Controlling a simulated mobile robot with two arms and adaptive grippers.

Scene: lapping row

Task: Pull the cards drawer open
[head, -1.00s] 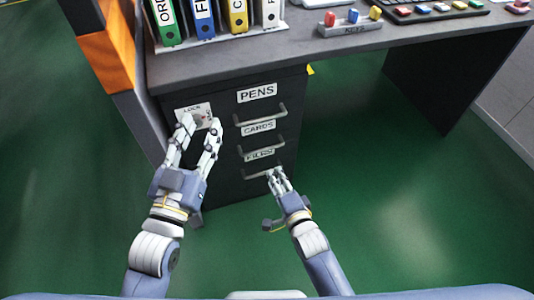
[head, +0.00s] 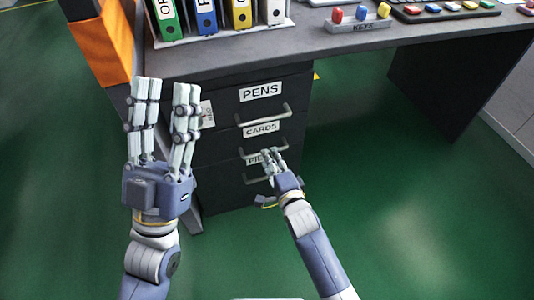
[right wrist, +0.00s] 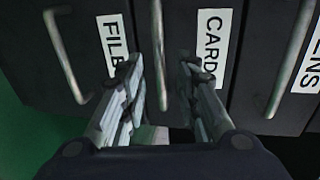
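The cards drawer (head: 288,131) is the middle one in the dark cabinet, flush with its neighbours. Its label (right wrist: 212,45) and bar handle (right wrist: 157,50) show in the right wrist view. My right gripper (head: 269,155) is at that handle; in the wrist view its fingers (right wrist: 160,75) are apart, one on each side of the bar. I cannot tell whether they touch it. My left gripper (head: 163,92) is open and empty, raised in front of the cabinet's left side, partly covering a white lock card (head: 207,113).
The pens drawer (head: 260,92) is above and the files drawer (head: 232,182) below, both shut. An orange-panelled post stands left. Green floor (head: 400,220) is free at right.

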